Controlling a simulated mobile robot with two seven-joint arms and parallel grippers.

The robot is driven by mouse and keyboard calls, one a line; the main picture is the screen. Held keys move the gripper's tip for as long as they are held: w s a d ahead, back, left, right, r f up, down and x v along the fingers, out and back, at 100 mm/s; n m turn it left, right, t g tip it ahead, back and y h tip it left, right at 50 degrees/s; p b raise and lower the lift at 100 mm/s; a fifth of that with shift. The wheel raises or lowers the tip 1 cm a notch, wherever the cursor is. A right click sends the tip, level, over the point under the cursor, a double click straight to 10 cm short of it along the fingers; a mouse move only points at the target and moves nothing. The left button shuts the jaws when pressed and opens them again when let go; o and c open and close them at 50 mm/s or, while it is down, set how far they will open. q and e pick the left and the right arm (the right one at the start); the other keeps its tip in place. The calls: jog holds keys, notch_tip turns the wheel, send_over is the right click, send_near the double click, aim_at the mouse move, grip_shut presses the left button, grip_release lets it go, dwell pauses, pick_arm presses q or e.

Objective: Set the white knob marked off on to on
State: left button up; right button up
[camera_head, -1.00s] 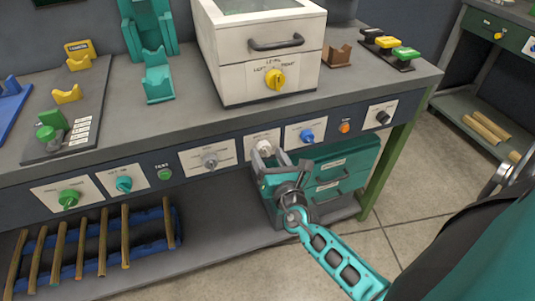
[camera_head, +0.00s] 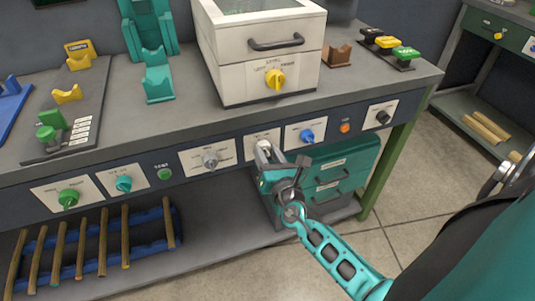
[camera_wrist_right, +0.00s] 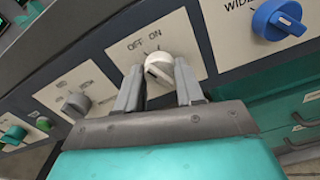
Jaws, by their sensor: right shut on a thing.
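The white knob (camera_wrist_right: 158,66) sits on a pale plate printed OFF at left and ON at right, seen in the right wrist view. It also shows small in the head view (camera_head: 264,145), partly covered by my gripper. My right gripper (camera_wrist_right: 157,80) has one finger on each side of the knob and is shut on it. In the head view my right gripper (camera_head: 268,158) reaches up to the panel from the lower right. A dark mark shows on the knob's lower left; which label it points to is hard to tell. My left gripper is not in view.
A grey knob (camera_head: 210,159) is left of the white one and a blue knob (camera_head: 307,135) right of it. An orange button (camera_head: 345,127) and black knob (camera_head: 383,117) lie further right. Teal drawers (camera_head: 340,170) stand under the bench, close to my gripper.

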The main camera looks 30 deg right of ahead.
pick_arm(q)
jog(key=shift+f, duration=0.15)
pick_arm(e)
jog(key=m+b, duration=0.2)
jog(key=shift+f+m, duration=0.1)
jog(key=shift+m, duration=0.3)
jog(key=shift+m+b, duration=0.55)
jog(key=shift+m, duration=0.35)
jog(key=shift+m+b, duration=0.65)
jog(key=shift+m, duration=0.45)
jog(key=shift+m+b, duration=0.35)
jog(key=shift+m, duration=0.45)
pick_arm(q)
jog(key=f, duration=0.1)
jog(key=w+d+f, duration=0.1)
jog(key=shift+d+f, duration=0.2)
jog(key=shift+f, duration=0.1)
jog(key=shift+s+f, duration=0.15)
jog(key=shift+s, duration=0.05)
pick_arm(e)
jog(key=shift+m, duration=0.4)
jog(key=o, duration=1)
jog(key=shift+s, duration=0.1)
